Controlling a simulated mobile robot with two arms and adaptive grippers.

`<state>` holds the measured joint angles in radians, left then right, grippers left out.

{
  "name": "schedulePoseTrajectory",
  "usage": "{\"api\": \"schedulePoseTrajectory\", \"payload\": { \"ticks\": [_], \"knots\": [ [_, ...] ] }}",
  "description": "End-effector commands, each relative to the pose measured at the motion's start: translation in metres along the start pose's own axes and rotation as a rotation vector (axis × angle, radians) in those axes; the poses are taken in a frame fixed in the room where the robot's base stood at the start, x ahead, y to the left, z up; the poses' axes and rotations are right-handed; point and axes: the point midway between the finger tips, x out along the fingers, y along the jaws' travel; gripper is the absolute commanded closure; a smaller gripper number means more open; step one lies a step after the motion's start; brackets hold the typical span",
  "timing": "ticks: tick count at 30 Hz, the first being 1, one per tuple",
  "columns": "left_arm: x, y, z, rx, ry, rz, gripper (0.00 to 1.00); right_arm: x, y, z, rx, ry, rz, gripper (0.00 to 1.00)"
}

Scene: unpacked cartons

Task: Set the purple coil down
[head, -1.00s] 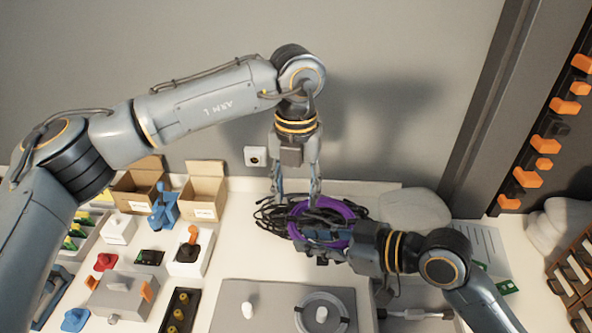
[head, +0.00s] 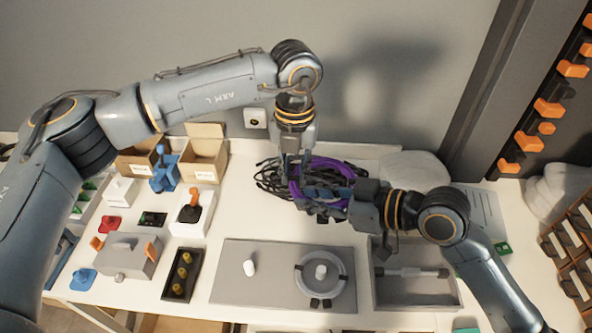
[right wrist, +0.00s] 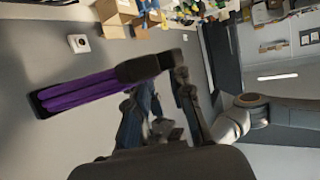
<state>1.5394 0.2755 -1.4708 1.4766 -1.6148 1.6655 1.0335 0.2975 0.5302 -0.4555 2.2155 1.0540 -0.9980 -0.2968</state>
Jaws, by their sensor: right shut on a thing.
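The purple coil (head: 335,166) is held in my right gripper (head: 318,197), above the back middle of the table. My right gripper's fingers are shut on its near side. In the right wrist view the coil (right wrist: 80,93) shows edge-on with black pieces at its ends. My left gripper (head: 294,178) points down at the coil's left side and overlaps it in the head view. Whether its fingers touch the coil, and how far they are apart, is unclear. A grey plate (head: 230,292) in front has a bare white peg (head: 250,267) and a grey ring (head: 342,287) around a second peg.
An open grey tray (head: 415,296) is right of the plate. Open cartons (head: 205,168), a joystick box (head: 190,222) and small parts fill the left. A grey bag (head: 415,165) lies at the back right.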

Motion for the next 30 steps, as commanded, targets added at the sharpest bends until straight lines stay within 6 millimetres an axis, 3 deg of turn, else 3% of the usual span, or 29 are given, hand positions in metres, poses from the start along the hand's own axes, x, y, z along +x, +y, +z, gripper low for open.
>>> {"api": "schedulePoseTrajectory", "payload": {
  "ticks": [2, 3, 7, 16, 20, 30],
  "knots": [
    [-0.001, -0.005, -0.002, 0.009, 0.002, -0.01, 1.0, 0.001, -0.001, -0.002, -0.001, 0.005, -0.003, 1.0],
    [-0.001, -0.006, -0.002, 0.009, 0.001, -0.012, 1.0, 0.001, -0.001, -0.002, -0.001, 0.005, -0.003, 0.77],
    [-0.001, -0.006, -0.002, 0.009, 0.001, -0.011, 1.0, 0.001, -0.002, -0.002, -0.001, 0.005, -0.004, 0.52],
    [-0.001, -0.004, -0.002, 0.007, 0.001, -0.009, 1.0, 0.0, -0.001, -0.001, 0.0, 0.003, -0.002, 0.52],
    [-0.001, -0.004, -0.001, 0.007, 0.001, -0.008, 1.0, -0.01, 0.0, 0.0, -0.001, 0.002, 0.001, 0.52],
    [-0.001, -0.004, -0.001, 0.006, 0.001, -0.008, 1.0, -0.076, 0.0, 0.002, 0.0, -0.003, 0.0, 0.52]
  ]
}}
